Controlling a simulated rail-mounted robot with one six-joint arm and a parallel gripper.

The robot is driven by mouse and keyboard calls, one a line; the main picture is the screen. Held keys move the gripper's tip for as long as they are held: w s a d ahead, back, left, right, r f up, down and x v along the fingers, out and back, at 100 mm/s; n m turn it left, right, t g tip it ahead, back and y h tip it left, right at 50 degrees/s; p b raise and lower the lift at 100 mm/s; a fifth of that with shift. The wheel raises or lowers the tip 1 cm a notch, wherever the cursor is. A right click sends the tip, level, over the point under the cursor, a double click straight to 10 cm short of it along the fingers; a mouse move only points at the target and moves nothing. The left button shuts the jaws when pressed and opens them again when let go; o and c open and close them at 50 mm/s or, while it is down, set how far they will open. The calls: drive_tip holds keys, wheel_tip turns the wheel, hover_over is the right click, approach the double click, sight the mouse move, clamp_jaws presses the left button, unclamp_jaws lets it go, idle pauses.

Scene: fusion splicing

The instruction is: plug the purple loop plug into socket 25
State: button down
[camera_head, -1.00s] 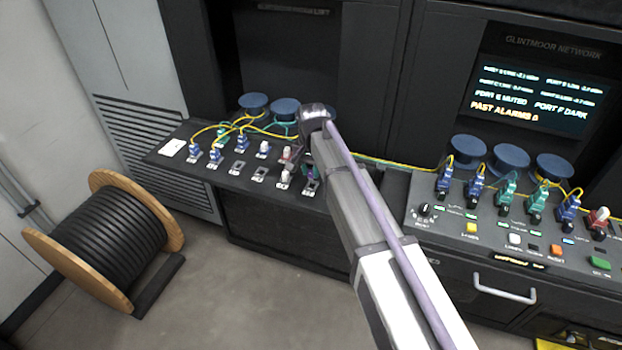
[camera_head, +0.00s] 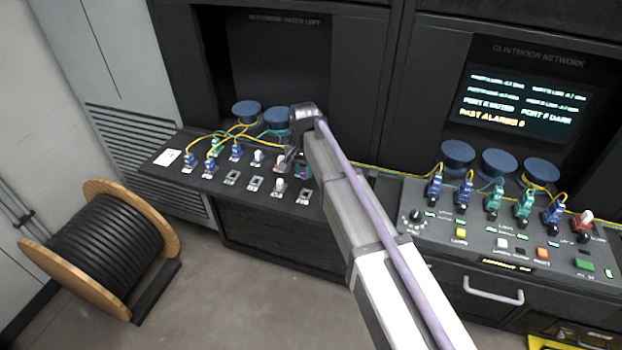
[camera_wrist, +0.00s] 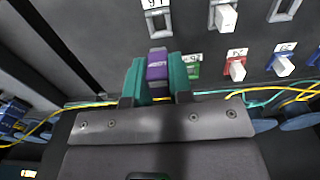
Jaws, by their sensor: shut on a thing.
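The purple loop plug (camera_wrist: 157,68) is between my gripper's jaws (camera_wrist: 156,82) in the wrist view, with a teal piece close on each side of it. My gripper is shut on it. The gripper and plug are over the back right part of the left sloped panel (camera_head: 215,187) in the head view, mostly hidden by my arm. A socket with a green inside (camera_wrist: 193,70) is just right of the plug in the wrist view. The labels there appear upside down, and I cannot tell for sure which one reads 25. Whether the plug touches the panel is unclear.
White-capped sockets (camera_wrist: 235,70) stand to the right in the wrist view. Blue plugs (camera_head: 211,163) with yellow cables and blue spools (camera_head: 246,111) crowd the panel's back left. Several front sockets (camera_head: 255,183) are empty. A second console (camera_head: 500,240) stands at right.

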drive_tip(key=shift+d, duration=0.15)
drive_tip(key=shift+w+a, duration=0.2)
drive_tip(key=shift+w, duration=0.45)
drive_tip(key=w, duration=1)
drive_tip(key=f+b, duration=0.1)
drive_tip(key=b, duration=0.1)
drive_tip(key=f+b, duration=0.2)
drive_tip(key=a+f+b, duration=0.1)
drive_tip(key=f+b, duration=0.1)
drive_tip(key=shift+f, duration=0.25)
drive_tip(key=shift+f+b, duration=0.35)
drive_tip(key=shift+f, duration=0.05)
drive_tip(key=shift+f+b, duration=0.55)
drive_tip(key=c, duration=0.9)
unclamp_jaws()
drive_tip(key=shift+c, duration=0.2)
